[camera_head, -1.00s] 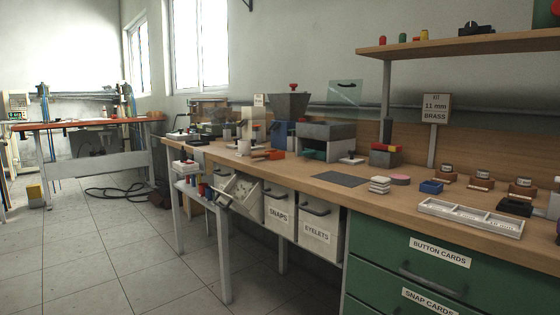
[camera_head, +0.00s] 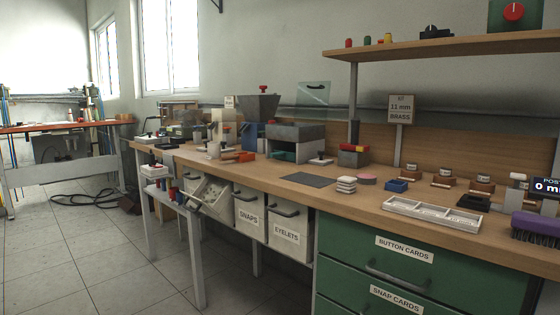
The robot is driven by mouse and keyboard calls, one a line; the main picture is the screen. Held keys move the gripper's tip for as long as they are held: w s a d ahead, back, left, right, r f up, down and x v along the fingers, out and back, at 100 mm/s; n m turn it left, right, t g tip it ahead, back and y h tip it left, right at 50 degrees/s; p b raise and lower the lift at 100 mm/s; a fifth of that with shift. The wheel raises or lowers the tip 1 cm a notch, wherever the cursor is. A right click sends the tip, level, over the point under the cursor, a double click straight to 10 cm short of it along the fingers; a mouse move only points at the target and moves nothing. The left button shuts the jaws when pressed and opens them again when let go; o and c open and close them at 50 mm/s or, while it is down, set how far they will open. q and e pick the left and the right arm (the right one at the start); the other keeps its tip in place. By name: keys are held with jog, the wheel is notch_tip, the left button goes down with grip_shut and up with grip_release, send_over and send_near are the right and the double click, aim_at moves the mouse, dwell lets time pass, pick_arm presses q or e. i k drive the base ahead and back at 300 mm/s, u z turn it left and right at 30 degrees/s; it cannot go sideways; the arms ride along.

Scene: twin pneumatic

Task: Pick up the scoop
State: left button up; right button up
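I cannot pick out the scoop for certain. A small orange-red object (camera_head: 239,157) lies on the workbench (camera_head: 290,190) in front of the hopper machine; it is too small to tell whether it is the scoop. A tilted open bin (camera_head: 212,194) hangs at the bench's front edge, with small pieces inside that I cannot make out. Neither of my grippers is in view.
Bins labelled SNAPS (camera_head: 248,215) and EYELETS (camera_head: 287,235) hang beside green drawers (camera_head: 400,262). On the bench are a dark mat (camera_head: 307,180), a white divided tray (camera_head: 432,213) and a purple brush (camera_head: 537,226). Open tiled floor (camera_head: 90,265) lies at left.

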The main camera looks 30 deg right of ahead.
aim_at(243, 156)
jog(key=z, duration=0.15)
jog(key=i, duration=1)
jog(key=u, duration=0.05)
